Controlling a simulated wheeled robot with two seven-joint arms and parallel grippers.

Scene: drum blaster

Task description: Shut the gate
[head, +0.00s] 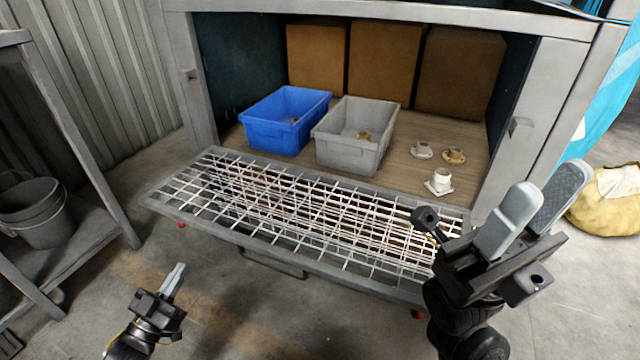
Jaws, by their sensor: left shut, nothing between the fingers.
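The gate (290,205) is a grey-framed wire mesh panel. It is folded down and lies roughly level in front of the cabinet opening, hinged along its far edge. A handle bar (272,264) shows below its front edge. My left gripper (178,271) is at the lower left, in front of the gate and apart from it, shut and empty. My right gripper (548,205) is at the right, in front of the gate's right end in the picture; its two fingers stand apart with nothing seen between them. My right arm hides the gate's near right corner.
A shelf rack with a bucket (34,210) is at the left. A yellow sack (606,205) lies at the right.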

